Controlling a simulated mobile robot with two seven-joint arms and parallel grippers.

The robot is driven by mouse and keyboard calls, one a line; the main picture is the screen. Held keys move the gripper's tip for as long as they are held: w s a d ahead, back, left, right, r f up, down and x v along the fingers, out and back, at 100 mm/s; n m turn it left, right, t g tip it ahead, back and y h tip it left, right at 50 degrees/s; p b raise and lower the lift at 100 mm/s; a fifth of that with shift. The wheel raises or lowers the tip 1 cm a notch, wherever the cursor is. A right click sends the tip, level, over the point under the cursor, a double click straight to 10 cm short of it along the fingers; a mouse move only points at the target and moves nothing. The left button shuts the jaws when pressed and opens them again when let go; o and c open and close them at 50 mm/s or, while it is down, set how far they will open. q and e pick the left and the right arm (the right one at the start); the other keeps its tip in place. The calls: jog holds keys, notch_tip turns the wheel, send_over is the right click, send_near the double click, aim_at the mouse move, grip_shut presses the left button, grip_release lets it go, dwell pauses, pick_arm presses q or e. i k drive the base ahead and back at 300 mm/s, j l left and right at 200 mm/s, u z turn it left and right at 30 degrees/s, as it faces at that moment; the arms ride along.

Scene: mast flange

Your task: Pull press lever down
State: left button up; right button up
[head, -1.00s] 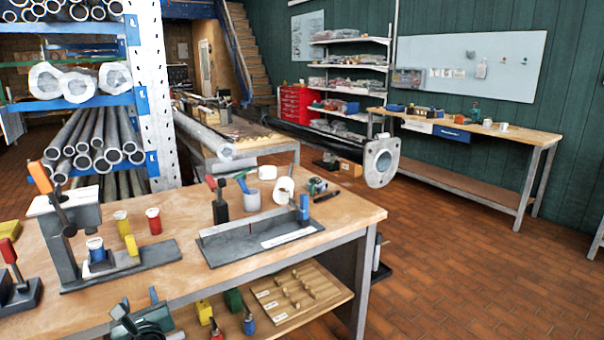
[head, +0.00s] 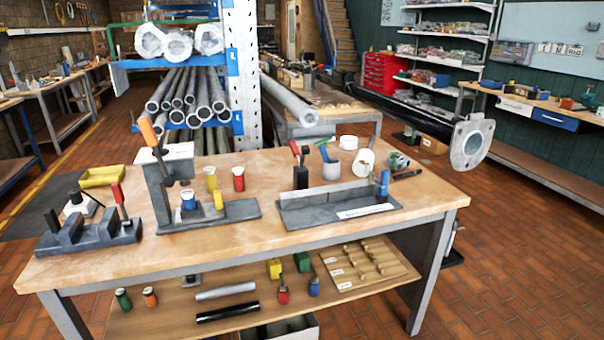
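The press (head: 158,190) stands on the left half of the wooden workbench, a grey column with a pale head on a dark base plate. Its lever (head: 148,133) has an orange handle and points up and slightly left from the head. A blue piece with a white top (head: 188,200) sits below the press ram; I cannot tell if they touch. A yellow block (head: 218,200) is beside it on the base. Neither of my grippers is in view, and nothing is touching the lever.
The workbench (head: 270,238) has free wood along its front edge. A dark clamp fixture (head: 90,232) is left of the press and a grey tray fixture (head: 335,205) right of it. Red (head: 238,179) and yellow cups stand behind the base. A pipe rack is behind.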

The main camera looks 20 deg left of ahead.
aim_at(145, 123)
jog(key=u, duration=1.35)
